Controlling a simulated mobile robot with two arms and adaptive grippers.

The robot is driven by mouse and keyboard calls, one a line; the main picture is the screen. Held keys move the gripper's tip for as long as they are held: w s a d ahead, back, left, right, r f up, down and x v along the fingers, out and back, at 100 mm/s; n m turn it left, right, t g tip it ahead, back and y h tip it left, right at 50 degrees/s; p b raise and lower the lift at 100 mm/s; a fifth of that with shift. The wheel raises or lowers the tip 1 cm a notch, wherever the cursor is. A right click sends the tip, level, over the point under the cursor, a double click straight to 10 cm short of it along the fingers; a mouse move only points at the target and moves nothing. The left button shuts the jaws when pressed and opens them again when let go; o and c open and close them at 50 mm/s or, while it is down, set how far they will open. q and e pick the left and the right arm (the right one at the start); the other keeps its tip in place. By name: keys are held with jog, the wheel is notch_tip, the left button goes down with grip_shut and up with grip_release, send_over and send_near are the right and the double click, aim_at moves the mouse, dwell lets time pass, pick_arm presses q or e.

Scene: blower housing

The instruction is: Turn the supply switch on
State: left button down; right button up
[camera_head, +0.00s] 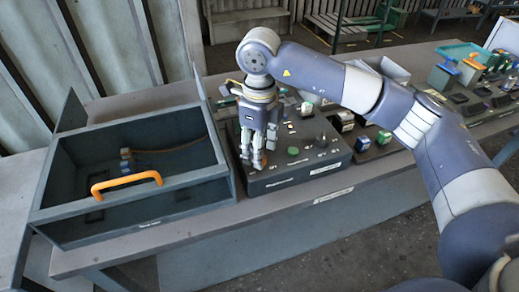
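A dark sloped control panel (290,177) sits on the bench in the middle of the view. It carries a green button (293,150), a dark knob (321,142) and several small controls. Its labels are too small to read, so I cannot tell which control is the supply switch. My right gripper (258,162) points down over the panel's left part, with its fingertips close to the panel face. It hides the controls there. I cannot tell whether its fingers are apart or touch anything. My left gripper is out of view.
An open blue-grey box (60,224) with an orange handle (127,185) stands left of the panel, close to my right gripper. Several small devices stand on the bench (390,165) to the right. A corrugated wall is behind the box.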

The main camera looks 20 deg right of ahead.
notch_tip(320, 180, up, 11)
dwell(0.3)
jog(key=shift+f, duration=0.1)
